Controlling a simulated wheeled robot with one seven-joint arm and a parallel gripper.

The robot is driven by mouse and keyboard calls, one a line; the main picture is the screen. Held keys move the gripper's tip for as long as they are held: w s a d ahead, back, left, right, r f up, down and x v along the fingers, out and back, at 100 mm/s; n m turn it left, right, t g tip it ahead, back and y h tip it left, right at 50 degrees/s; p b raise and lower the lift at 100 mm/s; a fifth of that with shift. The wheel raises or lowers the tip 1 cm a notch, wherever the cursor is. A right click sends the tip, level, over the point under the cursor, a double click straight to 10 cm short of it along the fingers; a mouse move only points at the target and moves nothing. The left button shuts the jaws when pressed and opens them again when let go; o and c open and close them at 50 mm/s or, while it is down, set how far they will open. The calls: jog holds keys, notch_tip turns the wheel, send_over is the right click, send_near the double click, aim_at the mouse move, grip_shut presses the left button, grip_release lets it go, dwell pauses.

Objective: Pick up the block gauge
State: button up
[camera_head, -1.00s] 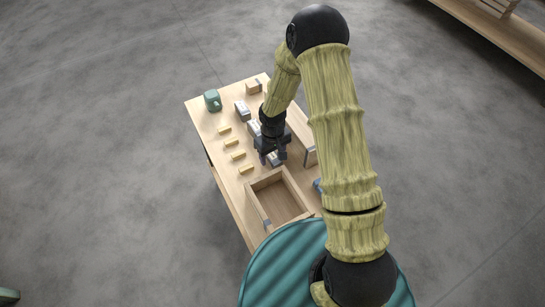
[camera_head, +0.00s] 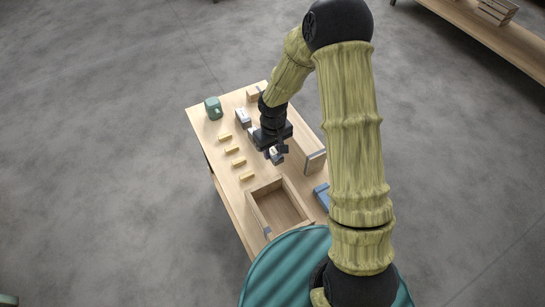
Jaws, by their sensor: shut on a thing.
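My gripper (camera_head: 273,149) is over the middle of the wooden table, pointing down. It is shut on a small grey block with a pale face, which I take to be the block gauge (camera_head: 277,157). The block shows just below the fingers. The fingers and wrist hide part of it, and I cannot tell whether it is clear of the tabletop. Another grey block with a pale top (camera_head: 243,117) stands farther back on the table, and one behind my wrist is mostly hidden.
An open wooden crate (camera_head: 252,210) sits at the table's near end. Several small yellow blocks (camera_head: 232,150) lie in a row on the left. A green mug (camera_head: 213,107) and a small box (camera_head: 254,93) stand at the back. A wooden panel (camera_head: 316,162) and a blue item (camera_head: 321,195) are on the right.

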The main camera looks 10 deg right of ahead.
aim_at(273, 151)
notch_tip(273, 151, up, 3)
jog(key=shift+r, duration=0.15)
dwell(0.6)
